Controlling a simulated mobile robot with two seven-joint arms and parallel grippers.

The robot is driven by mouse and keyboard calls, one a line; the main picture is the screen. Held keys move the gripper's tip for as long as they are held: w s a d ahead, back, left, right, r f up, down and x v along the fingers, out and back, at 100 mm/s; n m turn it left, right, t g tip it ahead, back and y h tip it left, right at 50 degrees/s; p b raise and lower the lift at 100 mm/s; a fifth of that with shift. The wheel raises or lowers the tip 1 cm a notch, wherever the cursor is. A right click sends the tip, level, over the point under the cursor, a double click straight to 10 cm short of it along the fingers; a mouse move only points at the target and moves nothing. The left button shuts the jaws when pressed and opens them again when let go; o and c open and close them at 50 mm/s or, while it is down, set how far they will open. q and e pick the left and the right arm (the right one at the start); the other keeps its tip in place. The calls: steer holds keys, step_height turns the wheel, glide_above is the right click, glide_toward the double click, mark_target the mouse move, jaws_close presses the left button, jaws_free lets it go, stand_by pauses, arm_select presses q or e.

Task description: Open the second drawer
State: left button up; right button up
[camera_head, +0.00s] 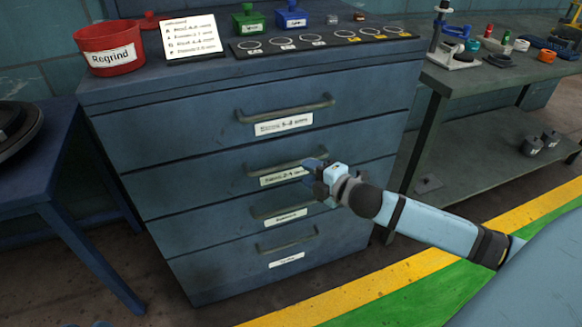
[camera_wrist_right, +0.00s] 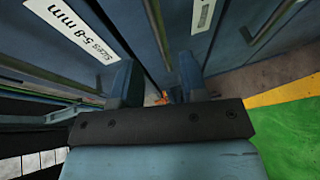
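The blue-grey cabinet (camera_head: 160,140) has a stack of drawers, all looking shut in the head view. The second drawer (camera_head: 170,185) from the top has a bar handle (camera_head: 265,168) and a white label (camera_head: 283,177). My right gripper (camera_head: 312,168) is at the right end of that handle, covering part of it. In the right wrist view its two fingers (camera_wrist_right: 157,84) stand apart, pointing at the drawer fronts. I cannot tell whether the handle lies between them. The top drawer's label (camera_wrist_right: 68,40) shows left of the fingers. My left gripper is not in view.
A red Regrind bin (camera_head: 108,58), a paper card (camera_head: 189,36) and a sizing board (camera_head: 320,42) are on the cabinet top. A workbench (camera_head: 470,78) stands to the right and a blue table (camera_head: 40,180) to the left. Floor shows in front.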

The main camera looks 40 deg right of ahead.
mark_target(293, 165)
steer(key=b+x, duration=0.1)
steer(key=x, duration=0.5)
steer(key=shift+w+a+f+b, duration=0.1)
steer(key=shift+w+b, duration=0.25)
steer(key=shift+w, duration=0.25)
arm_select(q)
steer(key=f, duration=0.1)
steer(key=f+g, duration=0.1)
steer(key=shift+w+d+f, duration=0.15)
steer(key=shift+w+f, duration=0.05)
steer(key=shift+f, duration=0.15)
arm_select(e)
steer(key=shift+c, duration=0.5)
jaws_close()
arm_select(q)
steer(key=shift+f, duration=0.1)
